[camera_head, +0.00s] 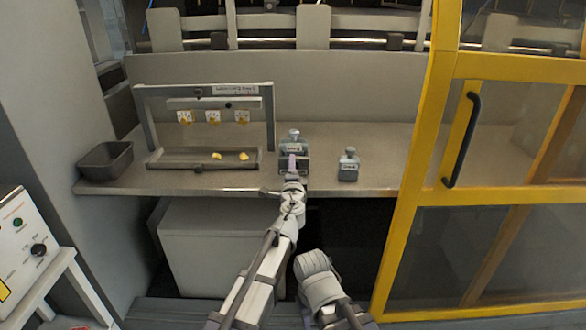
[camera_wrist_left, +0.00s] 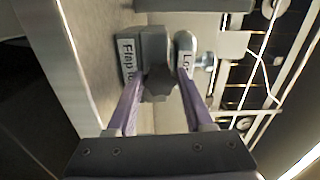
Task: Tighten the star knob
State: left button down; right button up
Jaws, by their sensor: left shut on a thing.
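The dark lobed star knob (camera_wrist_left: 157,72) shows between the two purple fingers of my left gripper (camera_wrist_left: 160,92) in the left wrist view. The fingers are shut on it, one on each side. It belongs to a grey device (camera_head: 302,168) on the bench in the head view, where my left gripper (camera_head: 292,168) reaches its front and hides the knob. A label beginning "Flap" (camera_wrist_left: 128,62) sits beside the knob, and a partly covered label beginning "Lo" is on the other side. My right gripper is not in view; only part of that arm shows.
A second small grey device (camera_head: 348,166) stands to the right on the bench (camera_head: 380,185). A frame with hanging yellow tags (camera_head: 213,117), a tray with yellow pieces (camera_head: 190,163) and a dark bin (camera_head: 105,160) are to the left. A yellow-framed door (camera_head: 440,120) bounds the right.

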pick_arm(q)
jog(key=m, duration=1.2)
jog(key=shift+r+m, duration=0.1)
jog(key=shift+m, duration=0.2)
dwell(0.5)
jog(key=shift+c, duration=1.4)
grip_release()
jog(key=s, duration=0.8)
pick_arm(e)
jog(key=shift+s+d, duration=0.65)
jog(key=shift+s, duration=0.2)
pick_arm(q)
jog(key=shift+w, duration=0.1)
